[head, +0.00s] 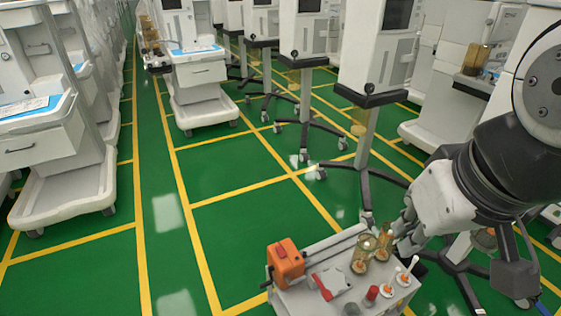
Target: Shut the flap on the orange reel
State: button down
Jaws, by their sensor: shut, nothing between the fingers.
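The orange reel (288,264) stands at the left end of a small grey cart top (300,297) at the bottom of the head view. It is a boxy orange body with a small dark part on its face. I cannot make out its flap or whether it is open. My gripper (403,240) is at the right end of the cart, beyond the clear cups and well to the right of the reel. Its fingers are shut and empty, and it does not touch the reel.
Amber-clear cups (360,258), white-and-orange round pieces (387,289), a dark red cylinder (371,294) and a red-and-white item (328,283) crowd the cart top. A wheeled stand (366,140) rises behind. Green floor is clear to the left.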

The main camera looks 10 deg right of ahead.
aim_at(303, 254)
jog(key=k+l+u, duration=0.15)
jog(key=k+l, duration=0.2)
jog(key=k, duration=0.9)
jog(key=i+j, duration=0.1)
jog(key=i, duration=0.75)
jog(key=i+j+z, duration=0.1)
jog(key=i, duration=0.75)
